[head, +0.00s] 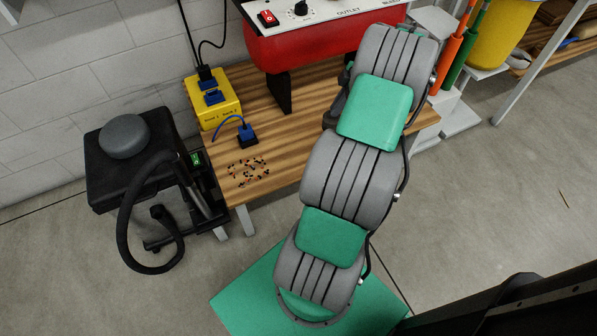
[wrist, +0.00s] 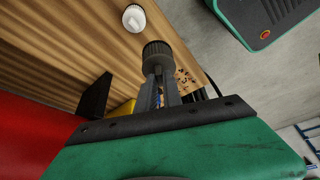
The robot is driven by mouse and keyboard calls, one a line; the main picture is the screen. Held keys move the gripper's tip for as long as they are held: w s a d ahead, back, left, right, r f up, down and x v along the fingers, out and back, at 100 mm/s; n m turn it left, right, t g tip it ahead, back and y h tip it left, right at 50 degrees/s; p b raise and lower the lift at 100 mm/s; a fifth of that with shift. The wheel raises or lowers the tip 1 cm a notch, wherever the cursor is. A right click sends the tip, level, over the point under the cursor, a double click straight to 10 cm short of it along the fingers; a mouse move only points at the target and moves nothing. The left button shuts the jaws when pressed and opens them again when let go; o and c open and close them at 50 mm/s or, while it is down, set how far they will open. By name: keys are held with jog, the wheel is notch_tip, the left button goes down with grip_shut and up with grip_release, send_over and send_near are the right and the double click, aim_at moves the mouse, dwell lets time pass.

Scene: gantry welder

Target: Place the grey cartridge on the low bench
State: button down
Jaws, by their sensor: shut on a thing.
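The grey cartridge (wrist: 157,52), a dark grey ribbed cylinder, sits between the fingertips of my gripper (wrist: 159,74) in the wrist view. The fingers are shut on it. The low bench (head: 285,130) has a striped wooden top in the head view; its top also fills the left of the wrist view (wrist: 60,35). The cartridge shows in front of the bench top; I cannot tell whether it touches it. In the head view my arm hides the gripper and cartridge.
A white ribbed piece (wrist: 133,17) stands on the bench near the cartridge. The bench also carries a red machine (head: 315,45), a yellow box (head: 212,98), a blue plug (head: 247,134) and scattered small bits (head: 248,173). A black stool-like unit (head: 105,170) stands left.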

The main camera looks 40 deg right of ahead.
notch_tip(320, 180, down, 4)
jog(key=s+d, duration=0.2)
jog(key=s, duration=0.1)
jog(key=shift+n, duration=0.3)
jog(key=shift+w+a+f+b, duration=0.8)
jog(key=shift+w+a+f, duration=0.9)
jog(key=shift+f, duration=0.35)
jog(key=shift+w+a+f+b, duration=0.75)
jog(key=shift+w+a+f, duration=0.7)
jog(key=shift+a+f, duration=0.5)
jog(key=shift+w+a+f+b, duration=0.8)
jog(key=shift+w+a+f, duration=0.8)
jog(key=shift+f, duration=0.6)
jog(key=shift+f, duration=0.2)
jog(key=c, duration=1.5)
grip_release()
